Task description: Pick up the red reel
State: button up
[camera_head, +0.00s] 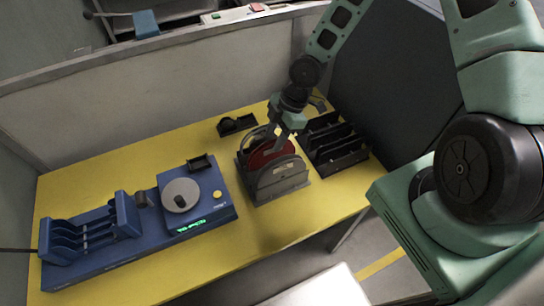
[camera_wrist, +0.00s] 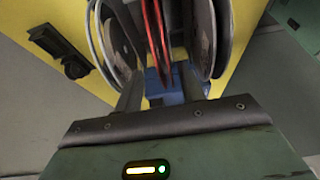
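The red reel (camera_head: 268,157) stands upright in a grey holder (camera_head: 281,187) in the middle of the yellow table, between grey discs. In the wrist view the red reel (camera_wrist: 157,40) shows edge-on as a thin red band, with a grey disc on each side of it. My gripper (camera_head: 284,132) is directly above the holder, pointing down at the reel. In the wrist view my gripper (camera_wrist: 161,88) has its two fingers apart, one on each side of the red band, with gaps visible between. The fingertips are partly hidden among the discs.
A black slotted rack (camera_head: 335,142) stands close to the right of the holder. A blue machine with a round dial (camera_head: 182,196) and a blue slotted rack (camera_head: 90,236) are at left. A small black bracket (camera_head: 236,124) lies behind. A wall (camera_head: 150,95) bounds the table's back.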

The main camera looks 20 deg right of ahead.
aim_at(271, 148)
jog(key=shift+s+p+x, duration=0.15)
jog(key=shift+p+x, duration=0.25)
jog(key=shift+x, duration=0.85)
jog(key=shift+s+p+x, duration=0.15)
jog(key=shift+p+x, duration=0.2)
jog(key=shift+x, duration=0.9)
grip_shut()
